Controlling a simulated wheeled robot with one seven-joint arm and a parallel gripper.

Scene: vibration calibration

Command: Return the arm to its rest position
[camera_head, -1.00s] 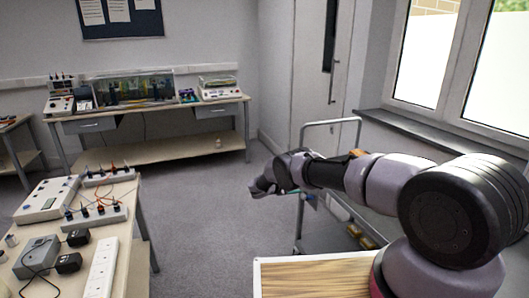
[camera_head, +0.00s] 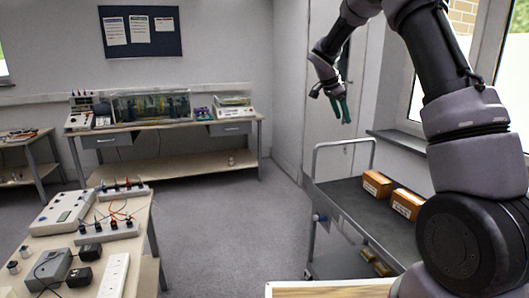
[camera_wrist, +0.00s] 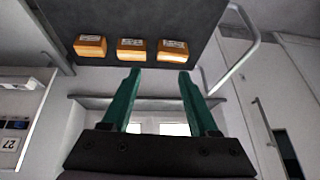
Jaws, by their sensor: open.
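My gripper (camera_head: 341,116) hangs at the end of my raised, bent arm in the head view, with its green fingers pointing down. It is in front of the tall door and well above the trolley. In the wrist view my gripper (camera_wrist: 159,74) has its two green fingers spread apart with nothing between them. My arm rises at the right of the head view, its upper part cut off by the top edge.
A grey trolley (camera_head: 345,190) holds orange boxes (camera_head: 377,184); the wrist view shows three boxes (camera_wrist: 131,48). Windows and a sill (camera_head: 400,141) are behind my arm. A bench with instruments (camera_head: 98,238) stands at left, another bench (camera_head: 160,126) at the back. The floor between is clear.

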